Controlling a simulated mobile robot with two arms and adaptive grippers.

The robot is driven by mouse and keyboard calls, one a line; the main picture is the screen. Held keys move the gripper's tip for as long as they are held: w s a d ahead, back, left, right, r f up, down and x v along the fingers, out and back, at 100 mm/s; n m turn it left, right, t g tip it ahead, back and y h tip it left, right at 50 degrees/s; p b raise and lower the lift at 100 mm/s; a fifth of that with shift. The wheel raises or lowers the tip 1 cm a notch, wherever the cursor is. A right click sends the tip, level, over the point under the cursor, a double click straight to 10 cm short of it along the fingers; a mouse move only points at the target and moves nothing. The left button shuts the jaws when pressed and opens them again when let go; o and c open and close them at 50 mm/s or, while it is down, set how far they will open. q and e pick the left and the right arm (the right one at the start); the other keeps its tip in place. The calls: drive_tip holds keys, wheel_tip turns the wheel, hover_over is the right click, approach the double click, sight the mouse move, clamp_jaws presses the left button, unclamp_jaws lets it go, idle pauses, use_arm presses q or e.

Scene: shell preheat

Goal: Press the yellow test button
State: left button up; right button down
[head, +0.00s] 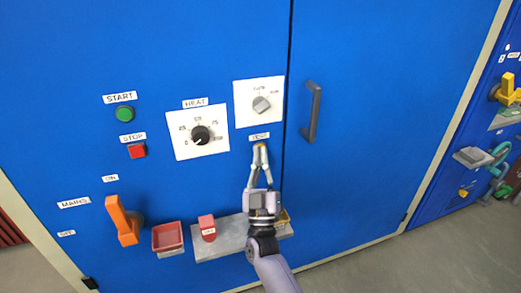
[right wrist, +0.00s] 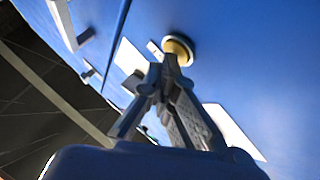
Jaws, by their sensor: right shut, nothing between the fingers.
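The yellow test button (right wrist: 179,48) sits in a pale round collar on the blue cabinet door, at the upper middle of the right wrist view. In the head view it is mostly hidden behind the fingertips, just under its small white label (head: 260,136). My right gripper (head: 260,151) is shut and empty, pointing up at the button. In the right wrist view its fingertips (right wrist: 171,62) overlap the button's lower edge; I cannot tell whether they touch it. My left gripper is not in view.
A selector switch (head: 261,104) is above the button and the heat dial (head: 200,135) to its left. A grey door handle (head: 311,111) stands out at the right. A shelf (head: 232,238) with a red tagged item (head: 208,228) lies below. An orange mains lever (head: 123,220) is at lower left.

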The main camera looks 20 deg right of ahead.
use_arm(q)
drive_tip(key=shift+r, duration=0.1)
use_arm(e)
drive_tip(key=shift+w, duration=0.1)
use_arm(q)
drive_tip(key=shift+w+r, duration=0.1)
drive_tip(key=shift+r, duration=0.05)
use_arm(e)
drive_tip(key=shift+w, duration=0.1)
drive_tip(key=shift+s, duration=0.2)
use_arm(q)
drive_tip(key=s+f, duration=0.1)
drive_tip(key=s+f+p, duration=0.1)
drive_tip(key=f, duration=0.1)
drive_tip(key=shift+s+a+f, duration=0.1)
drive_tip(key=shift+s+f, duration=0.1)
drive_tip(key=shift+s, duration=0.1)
use_arm(e)
drive_tip(key=shift+s, duration=0.65)
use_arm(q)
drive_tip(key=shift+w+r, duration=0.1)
